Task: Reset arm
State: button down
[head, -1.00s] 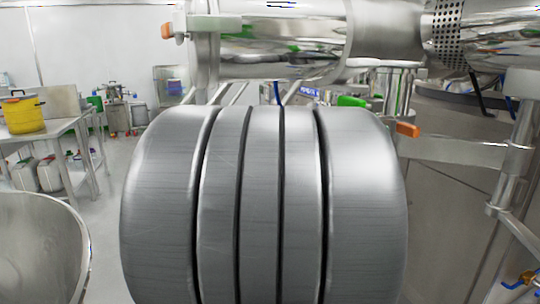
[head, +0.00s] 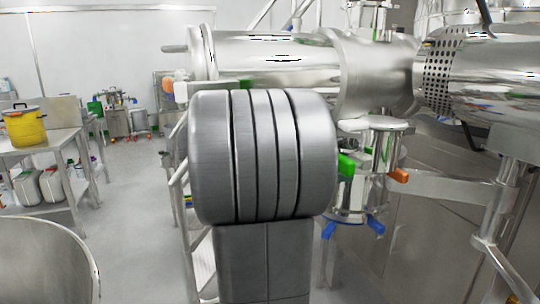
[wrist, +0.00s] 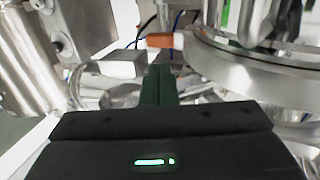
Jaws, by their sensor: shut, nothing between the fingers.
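My gripper (wrist: 158,85) shows in the wrist view as a black body with two dark green fingers pressed together, shut with nothing between them. Its tips point toward steel equipment, with an orange handle (wrist: 160,40) just beyond them and a round steel flange (wrist: 245,68) to the right. I cannot tell whether the fingers touch anything. In the head view my grey ribbed arm joint (head: 262,155) fills the middle, with an arm link below it. My gripper is hidden in that view.
Large horizontal steel cylinders (head: 275,58) stand behind my arm, with valves with green (head: 346,164) and orange (head: 398,175) handles close by on the right. A steel bowl (head: 45,260) is at lower left. A table with a yellow pot (head: 25,127) stands far left. Floor between is clear.

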jog(key=shift+a+r+m+g+p, duration=0.15)
jog(key=shift+a+m+g+p, duration=0.45)
jog(key=shift+a+p, duration=1.1)
jog(key=shift+d+p, duration=0.3)
